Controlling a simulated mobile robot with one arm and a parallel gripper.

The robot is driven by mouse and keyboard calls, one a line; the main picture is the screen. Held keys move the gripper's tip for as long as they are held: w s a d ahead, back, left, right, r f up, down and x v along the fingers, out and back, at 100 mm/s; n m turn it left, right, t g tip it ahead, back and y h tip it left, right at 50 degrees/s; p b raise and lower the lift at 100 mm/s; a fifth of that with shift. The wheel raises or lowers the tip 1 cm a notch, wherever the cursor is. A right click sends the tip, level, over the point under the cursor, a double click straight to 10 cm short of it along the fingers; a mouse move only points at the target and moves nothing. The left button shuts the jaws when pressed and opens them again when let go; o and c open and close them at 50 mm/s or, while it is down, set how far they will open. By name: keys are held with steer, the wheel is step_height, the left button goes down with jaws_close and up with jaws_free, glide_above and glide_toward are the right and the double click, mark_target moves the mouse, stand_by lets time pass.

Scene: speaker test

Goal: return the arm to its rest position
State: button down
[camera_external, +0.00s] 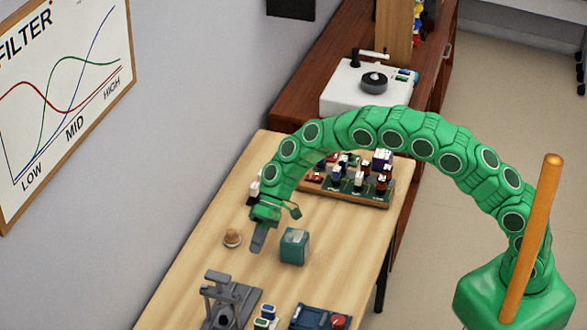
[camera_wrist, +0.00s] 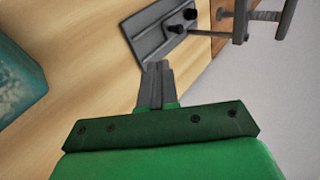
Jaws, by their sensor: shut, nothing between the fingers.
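My green segmented arm arches from its base at the lower right over to the table. My gripper (camera_external: 259,238) hangs at the end of the arm, pointing down over the wooden table (camera_external: 185,265). In the wrist view the two grey fingers of my gripper (camera_wrist: 157,70) lie side by side, shut, with nothing between them. A teal cube (camera_external: 294,246) stands just right of the gripper, apart from it. The cube also shows at the left edge of the wrist view (camera_wrist: 18,82).
A small tan knob-like item (camera_external: 232,237) sits left of the gripper. A grey clamp stand (camera_external: 222,300), a dark blue box with a red knob (camera_external: 318,318) and small parts are at the front. A component board (camera_external: 345,190) lies behind. A white device (camera_external: 365,90) stands on the brown cabinet.

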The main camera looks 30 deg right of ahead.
steer(key=w+d+r+m+t+h, duration=0.1)
steer(key=d+r, duration=0.3)
steer(key=d, duration=0.5)
steer(key=w+d+r+m, duration=0.1)
steer(key=w+d+r, duration=0.1)
steer(key=d+r, duration=0.45)
steer(key=s+d+r+m+t+h, duration=0.1)
steer(key=s+d+r, duration=0.2)
steer(key=d, duration=0.8)
steer(key=s+d+r+m+t+h, duration=0.1)
steer(key=s+d+r, duration=0.15)
steer(key=d, duration=0.85)
steer(key=s+d+r+m+h, duration=0.2)
steer(key=s+d+m+h, duration=0.1)
steer(key=s+d, duration=2.2)
steer(key=shift+s+d+h, duration=0.15)
steer(key=shift+d+h, duration=0.45)
steer(key=shift+d, duration=0.35)
